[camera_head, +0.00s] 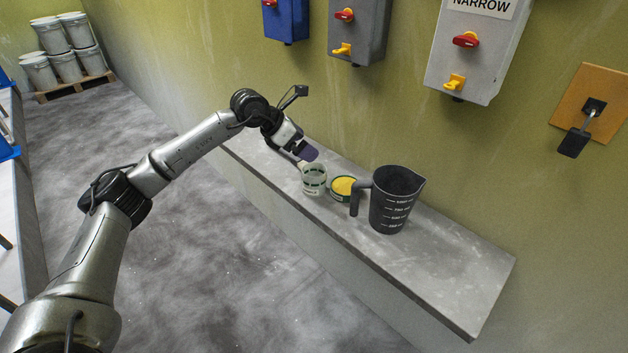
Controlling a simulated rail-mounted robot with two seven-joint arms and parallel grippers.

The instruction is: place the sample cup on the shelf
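The sample cup (313,184), a small clear cup with green bands and a label, is at the shelf's front edge. It looks upright; whether its base rests on the shelf (455,272) is hard to tell. The grey shelf runs along the wall. My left gripper (304,160) is right behind the cup's rim, with a purple fingertip above it. Its fingers are small and partly hidden, so I cannot tell whether they grip the cup. My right gripper is out of view.
A green-rimmed container with yellow contents (343,187) stands just right of the cup. A dark measuring jug (392,205) stands beside it. The shelf's right end is clear. Switch boxes (472,50) hang on the wall above.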

